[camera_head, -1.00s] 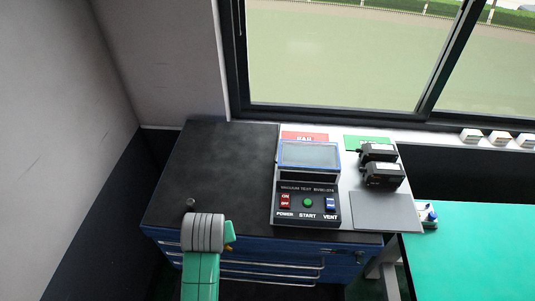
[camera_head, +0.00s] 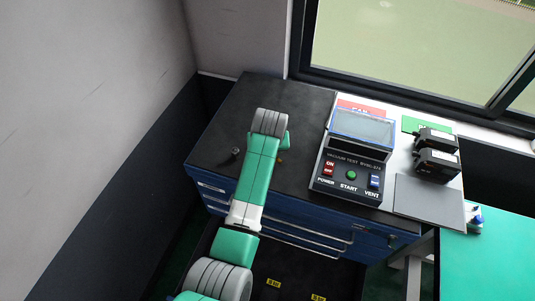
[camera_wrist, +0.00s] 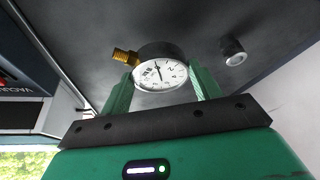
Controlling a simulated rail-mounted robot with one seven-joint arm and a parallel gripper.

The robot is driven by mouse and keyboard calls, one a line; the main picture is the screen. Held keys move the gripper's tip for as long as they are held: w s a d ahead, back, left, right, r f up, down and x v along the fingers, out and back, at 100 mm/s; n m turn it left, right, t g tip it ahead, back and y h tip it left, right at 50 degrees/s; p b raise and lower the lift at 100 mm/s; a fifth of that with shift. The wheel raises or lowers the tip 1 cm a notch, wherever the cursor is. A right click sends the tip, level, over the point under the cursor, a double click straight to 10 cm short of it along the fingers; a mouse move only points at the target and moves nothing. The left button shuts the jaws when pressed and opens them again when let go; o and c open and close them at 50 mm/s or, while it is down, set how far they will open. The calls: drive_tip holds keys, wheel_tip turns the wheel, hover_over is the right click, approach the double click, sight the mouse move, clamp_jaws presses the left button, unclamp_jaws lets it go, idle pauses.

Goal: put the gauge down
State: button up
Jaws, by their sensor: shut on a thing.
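The gauge (camera_wrist: 160,72) is round, with a white dial, a black case and a brass fitting to the left in the wrist view. My gripper (camera_wrist: 162,84) is shut on it, with a green finger on each side. The dial faces the wrist camera. The dark top of the blue cabinet (camera_wrist: 200,20) lies behind the gauge; I cannot tell whether they touch. In the head view, my arm reaches over this dark top (camera_head: 270,95) and hides most of the gripper. Only a small brass bit (camera_head: 280,160) shows beside the arm there.
A small metal knob (camera_head: 235,152) stands on the dark top, left of my arm. The vacuum test bench (camera_head: 350,160) is to the right. Beyond it are two black devices (camera_head: 437,162), a grey pad (camera_head: 430,198), a red label (camera_head: 362,106) and a green label (camera_head: 411,124).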

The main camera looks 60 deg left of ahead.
drive_tip(key=shift+f, duration=1.25)
drive_tip(key=shift+f, duration=0.1)
drive_tip(key=o, duration=1.1)
drive_tip(key=p+v, duration=0.1)
drive_tip(key=v, duration=1.1)
drive_tip(key=shift+p, duration=0.35)
